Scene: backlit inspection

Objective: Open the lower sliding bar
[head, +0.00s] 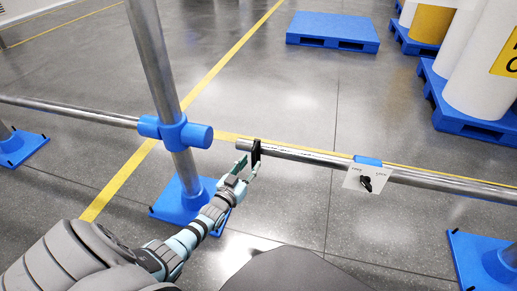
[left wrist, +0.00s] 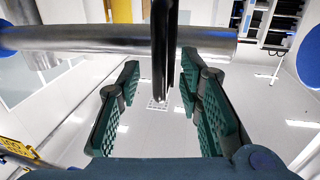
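The lower sliding bar (head: 310,156) is a grey metal tube running to the right. Its left end is apart from the blue clamp (head: 175,132) on the upright post. A black handle (head: 256,154) hangs on the bar near that end. My left gripper (head: 246,170) is at the handle, just below the bar. In the left wrist view, the green-padded fingers (left wrist: 160,100) are spread. The black handle (left wrist: 163,50) reaches down from the bar (left wrist: 90,39) between them, with a visible gap on the left side. My right gripper is not in view.
A white lock plate (head: 356,182) with a black knob sits on the bar to the right. The post's blue foot (head: 178,207) is behind my left arm. A blue pallet (head: 332,30) and white drums (head: 482,75) stand farther back. The floor between is clear.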

